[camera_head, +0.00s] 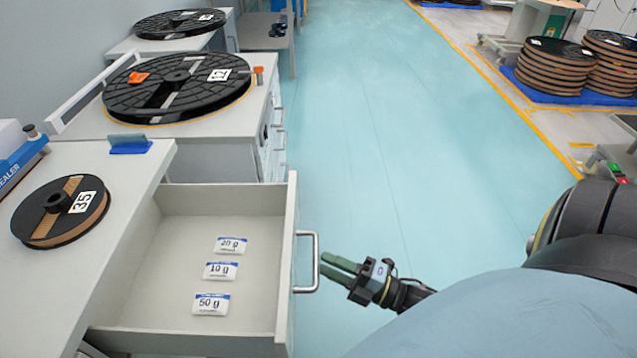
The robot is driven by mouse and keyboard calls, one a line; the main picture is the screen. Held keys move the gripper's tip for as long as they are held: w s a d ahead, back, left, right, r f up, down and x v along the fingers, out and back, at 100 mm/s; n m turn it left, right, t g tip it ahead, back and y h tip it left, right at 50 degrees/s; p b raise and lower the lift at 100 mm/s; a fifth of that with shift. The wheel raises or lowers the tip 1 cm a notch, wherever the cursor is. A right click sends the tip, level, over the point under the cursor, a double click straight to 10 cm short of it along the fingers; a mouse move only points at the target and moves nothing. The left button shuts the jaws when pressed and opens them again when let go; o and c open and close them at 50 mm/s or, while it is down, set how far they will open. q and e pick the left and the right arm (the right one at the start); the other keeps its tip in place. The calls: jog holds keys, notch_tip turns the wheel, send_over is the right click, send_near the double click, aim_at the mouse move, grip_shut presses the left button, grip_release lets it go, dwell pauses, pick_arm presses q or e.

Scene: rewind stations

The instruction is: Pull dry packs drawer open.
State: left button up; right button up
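The dry packs drawer (220,196) is pulled out from under the bench at the left. Three small white packs lie inside it, marked 20 g (230,245), 10 g (221,271) and 50 g (211,304). Its metal bar handle (316,262) is on the drawer front. My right gripper (323,264) is just to the right of the handle, its two green fingers pointing at it with a narrow gap between them. It looks open and empty; whether a fingertip touches the bar is hard to tell. My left gripper is not in view.
On the bench lie a reel marked 35 (62,211) and a blue holder (129,145). A large black reel marked 12 (180,88) is on the station behind. The blue floor (400,130) right of the drawer is clear. Stacked reels (555,67) stand far right.

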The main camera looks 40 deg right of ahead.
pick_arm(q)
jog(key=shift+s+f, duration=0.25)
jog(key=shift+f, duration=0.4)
pick_arm(e)
jog(key=v, duration=0.9)
jog(key=shift+s+d, duration=0.2)
jog(key=shift+s, duration=0.15)
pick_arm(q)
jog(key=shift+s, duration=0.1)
pick_arm(e)
jog(key=shift+f, duration=0.1)
